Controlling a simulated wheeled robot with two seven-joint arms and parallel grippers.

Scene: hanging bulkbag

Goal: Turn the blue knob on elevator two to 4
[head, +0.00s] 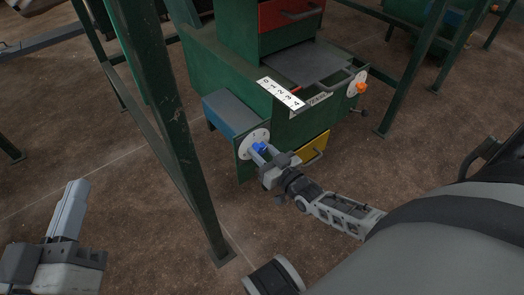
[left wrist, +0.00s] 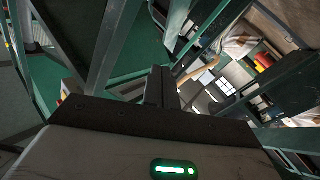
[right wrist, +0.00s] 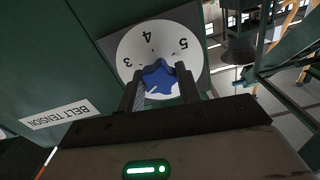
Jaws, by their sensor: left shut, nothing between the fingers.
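The blue knob (head: 259,148) sits on a round white dial (head: 247,139) on the front of a green machine. In the right wrist view the blue knob (right wrist: 158,78) is star-shaped, and the dial (right wrist: 190,25) shows 3, 4 and 5, with 4 above the knob. Its exact setting cannot be read. My right gripper (right wrist: 160,85) has one finger on each side of the knob, close to it; whether they press on it is unclear. My left gripper (head: 75,190) is shut and empty at the lower left, far from the knob.
A green post (head: 160,110) stands between my left gripper and the dial. An orange knob (head: 361,88) is further right on the machine, and a yellow panel (head: 314,147) is near the dial. Brown floor is open at front.

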